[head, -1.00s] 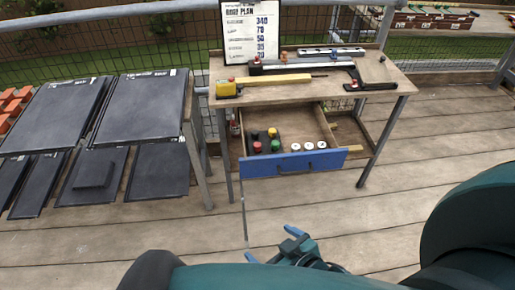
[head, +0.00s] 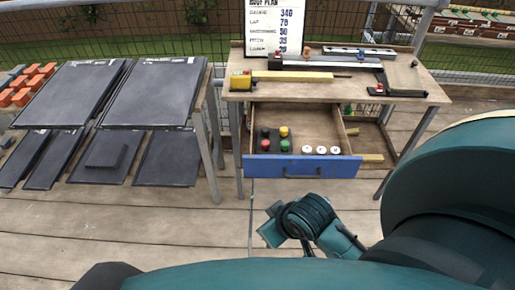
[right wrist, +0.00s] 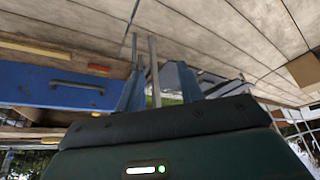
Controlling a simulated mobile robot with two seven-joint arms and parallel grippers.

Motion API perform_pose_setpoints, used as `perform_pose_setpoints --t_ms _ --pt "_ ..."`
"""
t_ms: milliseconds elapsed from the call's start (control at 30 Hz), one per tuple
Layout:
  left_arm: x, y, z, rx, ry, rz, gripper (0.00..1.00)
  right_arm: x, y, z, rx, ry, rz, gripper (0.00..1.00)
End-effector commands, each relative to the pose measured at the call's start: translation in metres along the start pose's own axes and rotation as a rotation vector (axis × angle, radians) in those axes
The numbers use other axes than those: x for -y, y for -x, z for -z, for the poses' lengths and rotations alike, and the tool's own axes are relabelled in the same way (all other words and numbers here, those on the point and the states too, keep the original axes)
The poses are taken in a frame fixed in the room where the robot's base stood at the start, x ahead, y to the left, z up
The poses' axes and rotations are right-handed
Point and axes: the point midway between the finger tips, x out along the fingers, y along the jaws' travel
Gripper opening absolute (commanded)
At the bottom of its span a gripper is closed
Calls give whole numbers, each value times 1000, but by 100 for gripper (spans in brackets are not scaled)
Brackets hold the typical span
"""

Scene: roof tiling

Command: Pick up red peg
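The red peg (head: 265,145) stands in the open blue-fronted drawer (head: 303,168) of the workbench, at the front left of a small group with a black peg (head: 265,132), a yellow peg (head: 283,131) and a green peg (head: 285,146). In the right wrist view, two blue fingers of my right gripper (right wrist: 160,85) stand apart with nothing seen between them. The blue drawer front (right wrist: 60,86) shows left of them. In the head view my right wrist is below and in front of the drawer, apart from it; its fingers cannot be made out. My left gripper is not in view.
White-topped pegs (head: 321,150) stand right in the drawer. On the bench top (head: 350,92) lie a yellow tool (head: 240,80), a wooden strip and metal tools. A rack of dark tiles (head: 150,92) stands left. The deck before the drawer is clear.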

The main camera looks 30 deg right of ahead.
Motion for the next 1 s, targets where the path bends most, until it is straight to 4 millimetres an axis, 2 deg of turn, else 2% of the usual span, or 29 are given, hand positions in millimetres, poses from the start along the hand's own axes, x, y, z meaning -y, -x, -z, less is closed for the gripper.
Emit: perform_pose_setpoints --t_ms 33,167,300,400,533,633,767,1000 --pt "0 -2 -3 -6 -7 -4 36 -12 -7 11 35 -18 -20 37" --pt "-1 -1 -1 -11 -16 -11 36 -38 -25 46 91 -92 -58 37" --pt "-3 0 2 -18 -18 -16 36 -80 -43 102 93 -208 -111 37" --pt "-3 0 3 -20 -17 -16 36 -114 -46 144 79 -311 -150 37" --pt "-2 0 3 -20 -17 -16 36 -152 -42 184 59 -431 -186 37" --pt "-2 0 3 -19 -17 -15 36 -170 -37 202 48 -490 -200 37" --pt "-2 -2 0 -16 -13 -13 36 -179 -40 208 45 -521 -205 37" --pt "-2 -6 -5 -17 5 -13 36 -186 -83 204 46 -521 -204 37"
